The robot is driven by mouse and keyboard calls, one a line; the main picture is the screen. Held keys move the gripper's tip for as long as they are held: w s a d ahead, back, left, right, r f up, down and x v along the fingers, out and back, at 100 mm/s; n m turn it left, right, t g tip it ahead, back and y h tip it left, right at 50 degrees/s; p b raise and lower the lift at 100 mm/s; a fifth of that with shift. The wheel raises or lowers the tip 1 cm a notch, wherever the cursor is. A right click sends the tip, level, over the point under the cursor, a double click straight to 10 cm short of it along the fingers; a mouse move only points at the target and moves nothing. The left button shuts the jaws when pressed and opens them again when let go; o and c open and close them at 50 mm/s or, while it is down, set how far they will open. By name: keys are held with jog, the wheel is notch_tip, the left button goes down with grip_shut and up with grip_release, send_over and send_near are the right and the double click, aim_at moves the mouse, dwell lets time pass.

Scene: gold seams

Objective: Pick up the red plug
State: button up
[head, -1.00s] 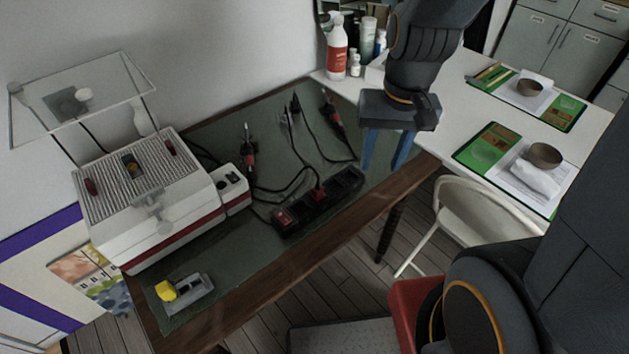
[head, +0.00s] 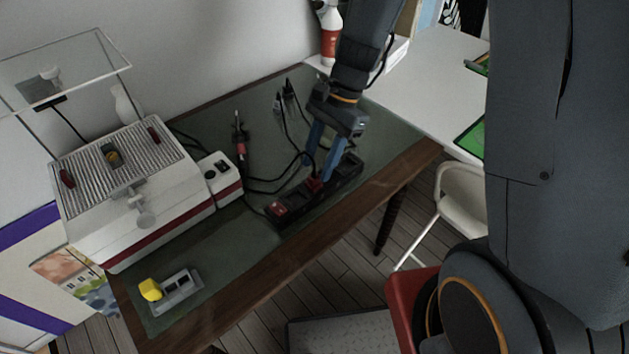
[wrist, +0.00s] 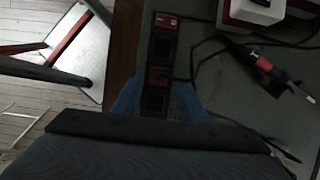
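The red plug (head: 315,184) sits in the black power strip (head: 345,182) near the front edge of the green mat. It also shows in the wrist view (wrist: 158,76), partway along the strip. My gripper (head: 319,168) points down at the strip, with its blue fingers just above and around the plug area. In the wrist view my gripper (wrist: 158,100) has its fingers apart, one to each side of the strip, with nothing visibly held. Whether a finger touches the plug, I cannot tell.
A red switch (head: 278,207) is at the strip's left end. Black cables and a red-handled soldering iron (head: 240,142) lie behind it. A white and red machine (head: 135,190) stands left. A grey holder with a yellow sponge (head: 150,289) lies front left. The mat's front middle is clear.

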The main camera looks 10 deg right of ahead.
jog(key=shift+x, duration=1.3)
grip_shut()
jog(key=shift+r, duration=0.1)
notch_tip(320, 180, up, 10)
notch_tip(320, 180, up, 5)
jog(key=p, duration=0.4)
send_over(316, 173)
jog(key=shift+s, duration=0.15)
